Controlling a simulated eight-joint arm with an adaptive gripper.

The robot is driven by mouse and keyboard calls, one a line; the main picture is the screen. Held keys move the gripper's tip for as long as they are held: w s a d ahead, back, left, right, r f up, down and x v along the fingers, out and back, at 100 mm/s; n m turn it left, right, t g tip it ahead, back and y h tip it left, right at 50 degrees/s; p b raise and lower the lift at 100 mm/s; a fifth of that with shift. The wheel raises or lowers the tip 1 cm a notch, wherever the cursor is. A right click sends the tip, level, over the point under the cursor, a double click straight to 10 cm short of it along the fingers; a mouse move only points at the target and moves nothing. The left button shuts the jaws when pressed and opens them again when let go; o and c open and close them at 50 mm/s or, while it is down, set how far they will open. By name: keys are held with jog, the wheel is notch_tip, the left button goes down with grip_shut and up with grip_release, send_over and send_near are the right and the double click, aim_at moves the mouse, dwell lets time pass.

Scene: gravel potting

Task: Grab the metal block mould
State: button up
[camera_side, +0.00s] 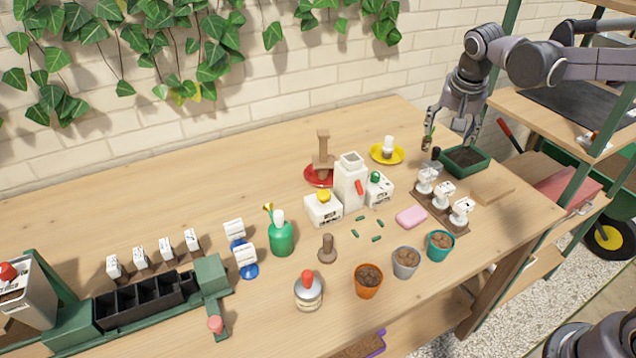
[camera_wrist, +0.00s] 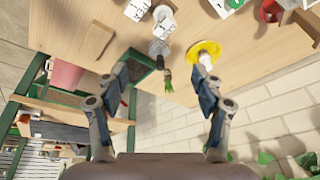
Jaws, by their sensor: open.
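A small grey block with a dark top, which looks like the metal block mould (camera_side: 431,164), stands on the table just left of the green soil tray. In the wrist view the mould (camera_wrist: 158,47) shows as a grey, shiny block ahead of the fingers. My gripper (camera_side: 452,130) is open above the table, beside and above the mould and not touching it. In the wrist view my gripper's two fingers (camera_wrist: 160,74) are spread wide. A small green seedling (camera_wrist: 168,80) shows between them, partly overlapping the mould's near side in the side view.
The green tray of dark soil (camera_side: 482,163) is close on the right. A yellow saucer (camera_side: 400,156) with a white item is close on the left. White labelled heads on a brown stand (camera_side: 453,221) are in front. The back table between saucer and wall is clear.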

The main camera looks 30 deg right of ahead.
jog(key=w+d+f+m+g, duration=0.2)
jog(key=w+d+f+m, duration=0.15)
jog(key=w, duration=0.25)
jog(key=m+g+h, duration=0.1)
jog(key=m+h, duration=0.1)
jog(key=m, duration=0.2)
send_near(432, 160)
jog(key=d, duration=0.1)
jog(key=shift+m, duration=0.25)
jog(key=x, duration=0.6)
jog(key=shift+w, duration=0.3)
jog(key=shift+s+a+x, duration=0.1)
jog(key=shift+a+x, duration=0.05)
jog(key=shift+x, duration=1.2)
jog(key=shift+s+a+x, duration=0.1)
jog(key=shift+a+x, duration=0.05)
jog(key=shift+x, duration=1.2)
jog(key=shift+f, duration=0.1)
jog(key=c, duration=1.4)
